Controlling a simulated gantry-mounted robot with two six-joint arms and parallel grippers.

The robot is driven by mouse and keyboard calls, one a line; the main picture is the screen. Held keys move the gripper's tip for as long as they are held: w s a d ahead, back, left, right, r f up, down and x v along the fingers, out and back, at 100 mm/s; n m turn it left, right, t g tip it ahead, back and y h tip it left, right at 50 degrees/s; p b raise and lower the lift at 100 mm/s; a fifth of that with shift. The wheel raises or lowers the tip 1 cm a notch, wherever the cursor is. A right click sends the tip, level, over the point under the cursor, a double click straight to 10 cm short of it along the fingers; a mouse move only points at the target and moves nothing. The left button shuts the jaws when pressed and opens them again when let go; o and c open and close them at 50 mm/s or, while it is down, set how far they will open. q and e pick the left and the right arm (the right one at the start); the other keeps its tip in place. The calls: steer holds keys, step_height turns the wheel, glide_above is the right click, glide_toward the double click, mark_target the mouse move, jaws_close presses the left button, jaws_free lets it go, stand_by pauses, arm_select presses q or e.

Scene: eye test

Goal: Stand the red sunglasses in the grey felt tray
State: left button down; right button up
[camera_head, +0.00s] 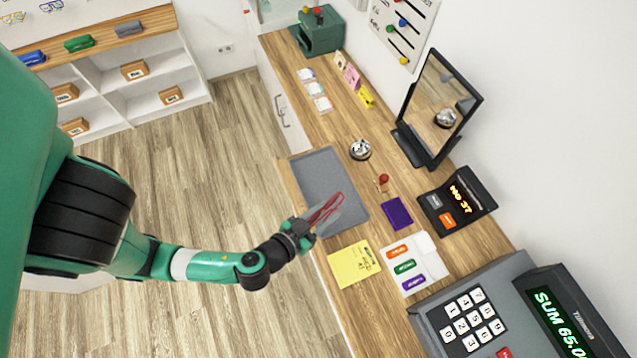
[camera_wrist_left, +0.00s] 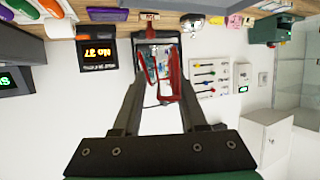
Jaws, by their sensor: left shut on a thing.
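The red sunglasses (camera_head: 328,207) are held in my left gripper (camera_head: 314,220), which is shut on them. In the head view they show in front of the lower end of the grey felt tray (camera_head: 318,168). I cannot tell whether they touch the tray. The tray is a flat grey rectangle on the wooden counter and looks empty apart from this overlap. In the left wrist view the red sunglasses (camera_wrist_left: 175,75) sit between the two fingertips of my left gripper (camera_wrist_left: 160,78). The tray is not seen there. My right gripper is in neither view.
A bell (camera_head: 360,149), a stamp (camera_head: 383,183), a purple pad (camera_head: 397,213) and a yellow note (camera_head: 352,264) lie around the tray. A mirror (camera_head: 437,108), a number display (camera_head: 457,200) and a cash register (camera_head: 480,318) stand along the wall side.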

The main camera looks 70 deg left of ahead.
arm_select(q)
steer(key=a+f+b, duration=0.1)
steer(key=b, duration=0.1)
steer(key=f+b, duration=0.1)
steer(key=b, duration=0.1)
steer(key=shift+w+a, duration=0.35)
steer(key=w+a+f+p, duration=0.1)
steer(key=w+a+p, duration=0.1)
steer(key=a, duration=0.4)
glide_above(326, 191)
steer(key=f, duration=0.6)
steer(key=shift+s+d, duration=0.1)
steer(key=shift+d, duration=0.3)
steer(key=f, duration=0.1)
steer(key=a+f+b, duration=0.1)
steer(key=f, duration=0.1)
steer(key=shift+f, duration=0.1)
steer(key=shift+d+f, duration=0.1)
steer(key=shift+f, duration=0.35)
steer(key=shift+c, duration=2.2)
jaws_free()
